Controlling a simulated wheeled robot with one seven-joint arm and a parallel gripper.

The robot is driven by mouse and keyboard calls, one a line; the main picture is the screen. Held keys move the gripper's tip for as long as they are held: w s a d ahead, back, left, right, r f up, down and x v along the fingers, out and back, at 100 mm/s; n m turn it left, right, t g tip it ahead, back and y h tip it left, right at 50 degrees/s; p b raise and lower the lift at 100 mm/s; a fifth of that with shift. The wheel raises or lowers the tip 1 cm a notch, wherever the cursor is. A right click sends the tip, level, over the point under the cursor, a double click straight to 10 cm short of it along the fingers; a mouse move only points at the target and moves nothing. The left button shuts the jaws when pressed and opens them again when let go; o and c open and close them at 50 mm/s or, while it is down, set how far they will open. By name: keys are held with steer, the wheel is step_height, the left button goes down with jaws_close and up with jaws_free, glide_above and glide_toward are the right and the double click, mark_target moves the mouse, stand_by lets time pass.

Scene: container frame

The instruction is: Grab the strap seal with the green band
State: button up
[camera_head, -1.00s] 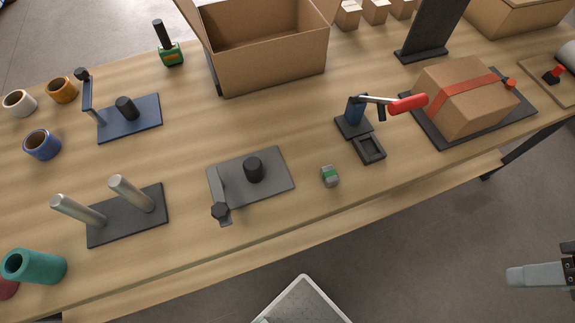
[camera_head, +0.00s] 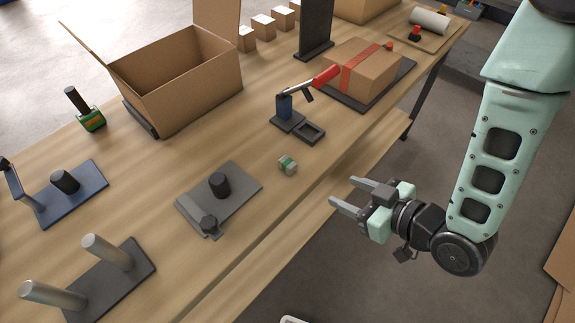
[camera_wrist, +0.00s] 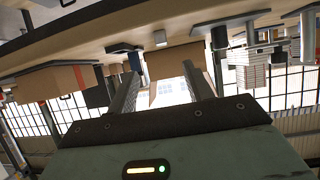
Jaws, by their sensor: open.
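The strap seal (camera_head: 288,165) is a small grey block with a green band. It sits on the wooden table near its front edge, between the grey plate with a black post and the red-handled press. My gripper (camera_head: 347,192) is open and empty. It is to the right of the seal and a little below it in the head view, at the table's front edge, with its fingers pointing toward the table. A clear gap separates the fingertips from the seal. In the wrist view the open fingers (camera_wrist: 158,82) have nothing between them; I cannot surely pick out the seal there.
The red-handled press (camera_head: 287,110) with a small black tray (camera_head: 309,132) stands behind the seal. The grey plate (camera_head: 240,178) with a black post lies to its left. A taped carton (camera_head: 375,77) and an open box (camera_head: 190,92) stand farther back. The wood around the seal is clear.

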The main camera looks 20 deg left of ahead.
steer(key=b, duration=0.7)
glide_toward(291, 164)
step_height(291, 164, down, 2)
steer(key=a, duration=0.2)
steer(key=shift+y, duration=0.4)
steer(key=x, duration=0.2)
steer(key=p+x, duration=0.1)
steer(key=x, duration=0.2)
steer(key=shift+w+a+r+p, duration=0.2)
steer(key=shift+w+a+p, duration=0.15)
steer(key=shift+w, duration=0.2)
steer(key=shift+w+a+f, duration=0.2)
steer(key=shift+a+f, duration=0.05)
steer(key=shift+a, duration=0.05)
steer(key=c, duration=1.1)
